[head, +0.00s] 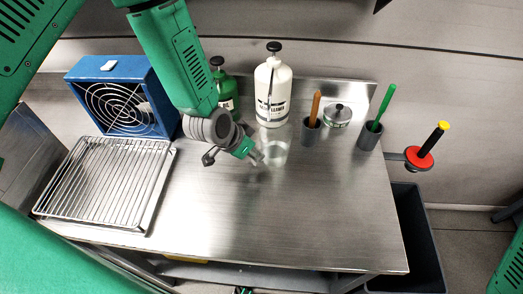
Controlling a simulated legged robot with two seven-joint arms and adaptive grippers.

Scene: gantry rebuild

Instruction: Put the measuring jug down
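The measuring jug (275,152) is a small clear vessel over the steel table, in front of the white bottle. It looks upright; whether its base touches the tabletop is hard to tell. My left gripper (257,157) reaches in from the left, with its fingertips at the jug's left side. The fingers are small and overlap the clear jug, so their grip on it is unclear. My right gripper cannot be made out; only a green arm part shows at the lower right.
The steel table (290,225) is bare in front and to the right. A wire rack (105,185) and blue fan box (118,98) stand left. Behind are a green bottle (229,92), white bottle (272,90), grey cups (311,133) (369,137) and a lidded tin (338,116).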

